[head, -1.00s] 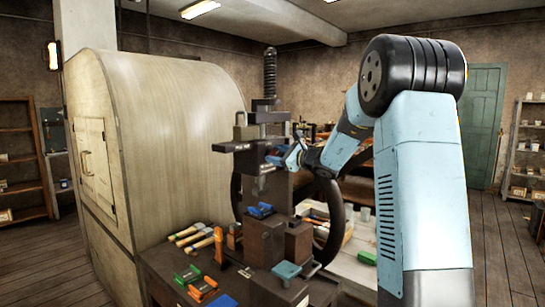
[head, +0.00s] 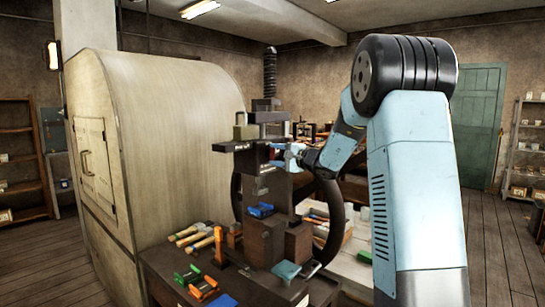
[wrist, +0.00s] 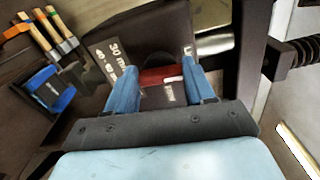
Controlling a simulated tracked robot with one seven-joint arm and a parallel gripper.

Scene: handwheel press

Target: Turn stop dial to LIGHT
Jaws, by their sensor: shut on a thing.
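The stop dial's red grip bar (wrist: 160,77) lies between the two blue fingers of my gripper (wrist: 162,86) in the wrist view. A short white mark shows near the bar's right end. The bar lies roughly level in this view. White lettering is on the dark press block (wrist: 140,37) around it: "30 mm" at the left, a label starting with L beside the right finger, and a partly covered label below the bar. The fingers hide part of the dial face. In the head view my gripper (head: 283,154) is at the press head, and the dial is mostly hidden.
The press (head: 262,238) stands on a bench beside a large rounded cabinet (head: 165,130). A dark handwheel (head: 338,215) is close below my arm. Hammers (head: 195,238), a blue block (head: 260,210) and green-orange clamps (head: 197,284) lie around it. Open floor is at the left.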

